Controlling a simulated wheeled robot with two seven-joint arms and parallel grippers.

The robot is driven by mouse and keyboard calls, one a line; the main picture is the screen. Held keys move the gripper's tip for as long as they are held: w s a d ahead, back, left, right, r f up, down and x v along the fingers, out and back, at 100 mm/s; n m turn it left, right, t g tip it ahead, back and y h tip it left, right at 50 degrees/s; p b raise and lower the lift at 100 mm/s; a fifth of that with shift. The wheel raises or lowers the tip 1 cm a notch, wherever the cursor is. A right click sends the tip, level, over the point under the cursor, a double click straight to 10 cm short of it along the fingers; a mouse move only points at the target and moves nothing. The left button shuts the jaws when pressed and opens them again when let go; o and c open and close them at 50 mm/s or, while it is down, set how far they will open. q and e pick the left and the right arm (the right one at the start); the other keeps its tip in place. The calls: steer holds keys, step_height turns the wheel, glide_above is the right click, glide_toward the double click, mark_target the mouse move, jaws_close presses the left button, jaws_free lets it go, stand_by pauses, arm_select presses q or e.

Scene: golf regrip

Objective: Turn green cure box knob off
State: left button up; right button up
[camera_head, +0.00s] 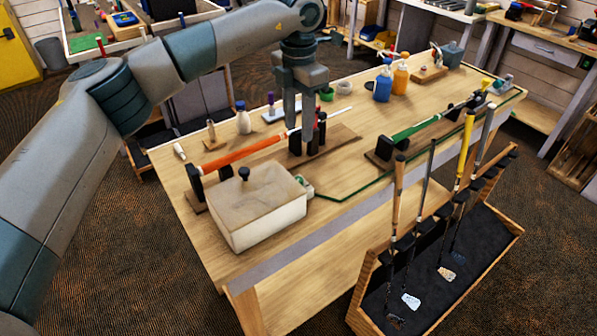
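A white cure box (262,222) with a beige lid and a black lid knob (244,174) sits at the near left corner of the workbench. A small pale block with a green part (304,184) is at the box's right end; its knob setting is too small to read. My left gripper (299,122) points down over the bench, behind and above the box. Its two fingers look apart, with no clear object between them, close to dark upright posts. It is not touching the box. My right gripper is not in view.
An orange-gripped club (240,152) lies behind the box, and a green-gripped club (418,127) rests in a holder to the right. Blue (383,82) and orange (401,80) bottles stand farther back. A club rack (440,275) stands in front of the bench.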

mark_target(299, 179)
arm_select(q)
step_height(299, 179, down, 15)
steer(key=p, duration=0.5)
steer(key=shift+r+p, duration=0.2)
steer(key=shift+p, duration=0.2)
steer(key=shift+f, duration=0.6)
steer(key=shift+c, duration=0.3)
jaws_close()
